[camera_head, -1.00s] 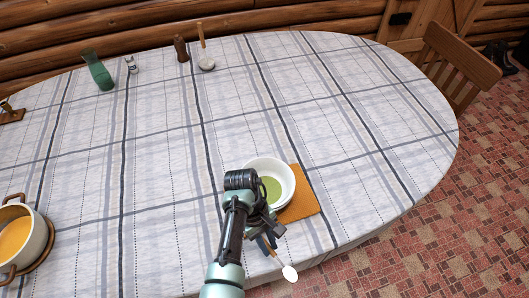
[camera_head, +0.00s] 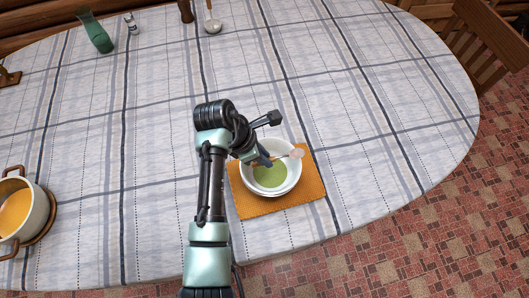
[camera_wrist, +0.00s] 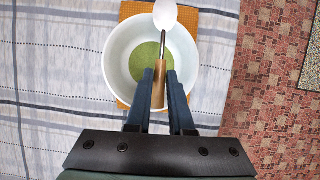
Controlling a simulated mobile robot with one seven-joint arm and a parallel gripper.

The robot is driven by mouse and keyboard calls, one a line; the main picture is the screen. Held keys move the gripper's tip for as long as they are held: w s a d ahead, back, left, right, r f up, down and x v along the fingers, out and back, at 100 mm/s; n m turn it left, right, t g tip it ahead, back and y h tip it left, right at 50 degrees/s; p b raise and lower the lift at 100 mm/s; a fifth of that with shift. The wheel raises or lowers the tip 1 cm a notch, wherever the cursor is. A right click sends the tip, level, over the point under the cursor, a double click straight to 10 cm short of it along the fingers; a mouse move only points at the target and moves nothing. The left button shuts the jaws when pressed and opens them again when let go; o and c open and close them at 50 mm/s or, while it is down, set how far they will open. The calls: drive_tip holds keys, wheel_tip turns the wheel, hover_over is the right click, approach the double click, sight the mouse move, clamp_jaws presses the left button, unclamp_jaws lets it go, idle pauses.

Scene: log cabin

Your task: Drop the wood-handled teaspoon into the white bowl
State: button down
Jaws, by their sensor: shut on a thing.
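The white bowl (camera_head: 273,188) stands on an orange mat (camera_head: 312,190) near the table's front edge, with green contents inside. It also shows in the wrist view (camera_wrist: 116,68). My gripper (camera_head: 262,159) is over the bowl's upper left part. In the wrist view, my gripper (camera_wrist: 160,88) is shut on the wooden handle of the teaspoon (camera_wrist: 160,86). The spoon's pale head (camera_head: 297,153) points away from the fingers and lies over the bowl's far rim. I cannot tell whether the spoon touches the bowl.
A pot (camera_head: 36,212) of orange soup stands at the left on a wooden trivet. A green vase (camera_head: 98,38), a small shaker (camera_head: 131,24) and a ladle-like utensil (camera_head: 212,24) stand at the back. A wooden chair (camera_head: 490,40) is at the right. Mid-table is clear.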

wheel_tip(320, 180, down, 5)
drive_tip(key=b, duration=0.5)
drive_tip(key=c, duration=0.7)
unclamp_jaws()
drive_tip(key=v, duration=1.3)
drive_tip(key=shift+w+r, duration=0.1)
drive_tip(key=shift+w, duration=0.05)
